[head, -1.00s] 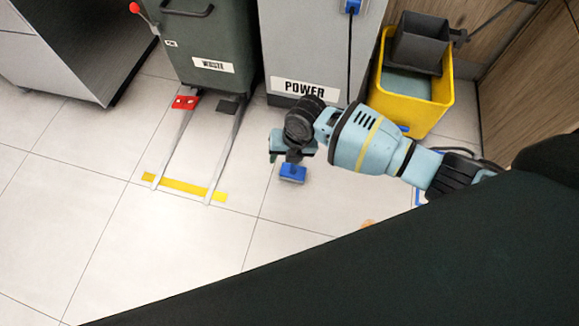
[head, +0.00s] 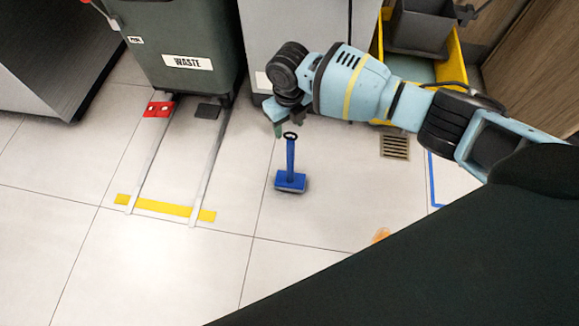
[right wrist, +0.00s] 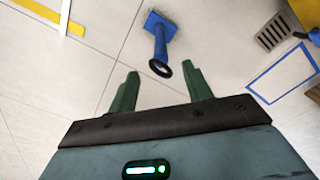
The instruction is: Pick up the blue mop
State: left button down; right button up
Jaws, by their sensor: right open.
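The blue mop (head: 291,170) stands upright on the tiled floor in the head view, with a flat blue head at the bottom and a black ring at the top of its handle. In the right wrist view the mop (right wrist: 160,42) lies just beyond my fingertips, its ring close to the gap between them. My right gripper (right wrist: 163,82) is open and empty, with its two green fingers spread. In the head view my right gripper (head: 290,118) is partly hidden by its own wrist, close to the top of the handle. My left gripper is not in view.
A green waste bin (head: 182,45) stands at the back left, with rails and a yellow floor strip (head: 165,208) before it. A grey cabinet (head: 290,25) and a yellow bucket (head: 458,72) stand behind my arm. A floor drain (head: 395,147) lies right of the mop.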

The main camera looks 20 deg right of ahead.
aim_at(290, 138)
jog(key=shift+f+b, duration=0.5)
jog(key=shift+f, duration=0.8)
jog(key=shift+s+f+b, duration=0.15)
jog(key=shift+f+b, duration=0.55)
jog(key=shift+f, duration=0.65)
jog(key=shift+s+f+b, duration=0.15)
jog(key=shift+f+b, duration=0.5)
jog(key=shift+f, duration=0.65)
jog(key=shift+r, duration=0.1)
grip_shut()
